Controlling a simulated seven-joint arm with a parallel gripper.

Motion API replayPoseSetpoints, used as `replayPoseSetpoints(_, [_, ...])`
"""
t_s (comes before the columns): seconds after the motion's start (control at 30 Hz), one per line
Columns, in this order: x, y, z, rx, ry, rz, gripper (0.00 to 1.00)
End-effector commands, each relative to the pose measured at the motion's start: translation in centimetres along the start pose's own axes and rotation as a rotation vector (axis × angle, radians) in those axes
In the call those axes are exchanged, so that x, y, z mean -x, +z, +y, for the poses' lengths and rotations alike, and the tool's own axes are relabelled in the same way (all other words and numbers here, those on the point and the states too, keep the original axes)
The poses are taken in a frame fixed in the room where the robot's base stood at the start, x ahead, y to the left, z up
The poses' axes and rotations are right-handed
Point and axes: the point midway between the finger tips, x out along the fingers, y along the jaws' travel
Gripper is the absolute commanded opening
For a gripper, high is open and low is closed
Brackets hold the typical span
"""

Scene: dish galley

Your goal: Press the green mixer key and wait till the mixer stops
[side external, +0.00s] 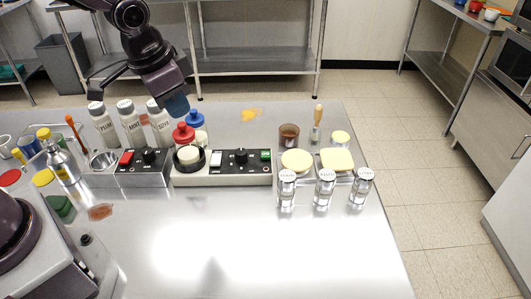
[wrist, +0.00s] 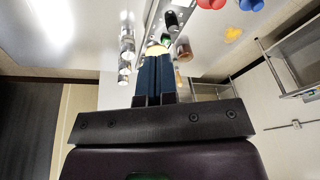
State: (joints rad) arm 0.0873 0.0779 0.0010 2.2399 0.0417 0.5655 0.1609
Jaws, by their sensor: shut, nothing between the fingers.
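The mixer (side external: 222,178) is a pale box with a dark panel on the steel table in the side external view. On it are a dark ring with a cream top (side external: 189,156), a white key (side external: 216,158), a black knob (side external: 241,156) and the green key (side external: 266,155) at the right end. My gripper (side external: 178,108) has blue fingers, shut and empty, in the air above the red and blue bottles, up and left of the green key. Whether the mixer runs cannot be told.
A second box (side external: 145,180) with a red key stands left of the mixer. White bottles (side external: 132,124) and red and blue-capped bottles (side external: 184,136) stand behind. Labelled jars (side external: 325,190) and yellow-topped items (side external: 337,160) stand right.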

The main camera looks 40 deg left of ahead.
Motion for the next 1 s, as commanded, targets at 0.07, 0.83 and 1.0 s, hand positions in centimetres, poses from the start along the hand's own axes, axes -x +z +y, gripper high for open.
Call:
replayPoseSetpoints(0.07, [-2.8, -1.6, 0.1, -0.065, -0.001, 0.012, 0.00])
replayPoseSetpoints(0.83, [-12.2, -15.7, 0.2, -0.639, -0.208, 0.519, 0.00])
replayPoseSetpoints(1.0, [-12.2, -15.6, 0.2, -0.637, -0.207, 0.517, 0.00])
